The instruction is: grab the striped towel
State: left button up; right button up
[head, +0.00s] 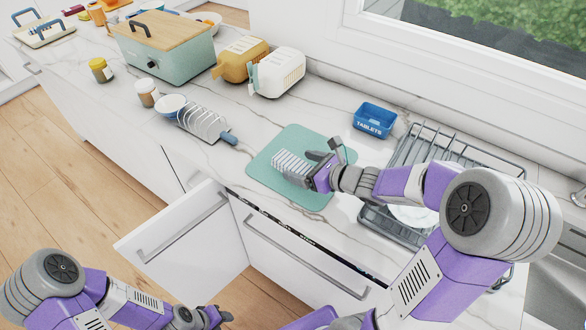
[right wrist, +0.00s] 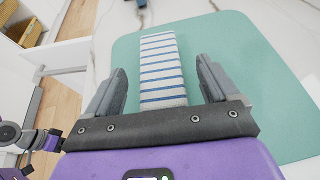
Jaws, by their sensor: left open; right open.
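The striped towel (head: 291,162) is white with blue stripes, folded into a narrow strip, and lies on the green mat (head: 262,165) on the counter. In the right wrist view the towel (right wrist: 162,62) runs lengthwise between the two fingers of my right gripper (right wrist: 160,80). The fingers are open, with a gap on each side of the towel. In the head view my right gripper (head: 304,168) is low over the mat and covers part of the towel. My left gripper (head: 222,316) is at the bottom edge, below counter height, away from the towel; little of it shows.
A grey dish rack (head: 440,150) stands right of the mat and a blue tub (head: 375,119) behind it. A metal rack (head: 203,124) with a handle lies left. A cabinet door (head: 185,237) is open in front.

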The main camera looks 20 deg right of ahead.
aim_at(295, 164)
jog(key=x, duration=0.3)
jog(key=shift+w+b, duration=0.1)
jog(key=shift+b, duration=0.25)
jog(key=c, duration=1.1)
